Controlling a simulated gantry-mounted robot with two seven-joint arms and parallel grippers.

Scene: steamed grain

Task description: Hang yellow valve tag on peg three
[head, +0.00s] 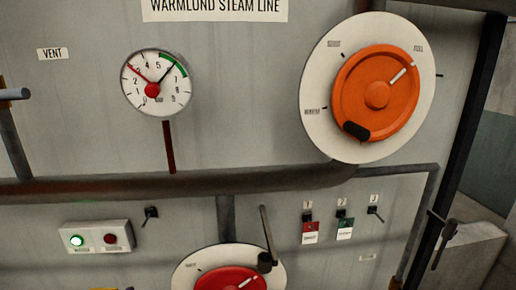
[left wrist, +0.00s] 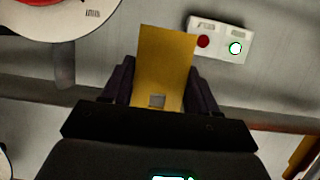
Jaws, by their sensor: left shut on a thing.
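The yellow valve tag (left wrist: 166,50) stands up between the two dark fingers of my left gripper (left wrist: 162,82) in the left wrist view. The gripper is shut on it. A small grey patch shows low on the tag. In the head view only a yellow sliver (head: 104,289) shows at the bottom edge, at the left. Peg three (head: 374,211) is a short dark peg under the label 3, on the panel at the right, and is bare. My right gripper is in neither view.
A red tag (head: 310,227) hangs on peg one and a green tag (head: 345,227) on peg two, left of peg three. A lever (head: 266,240) juts out by the red valve wheel (head: 230,281). A brown pipe (head: 200,184) crosses above. A lamp box (head: 96,237) is at the left.

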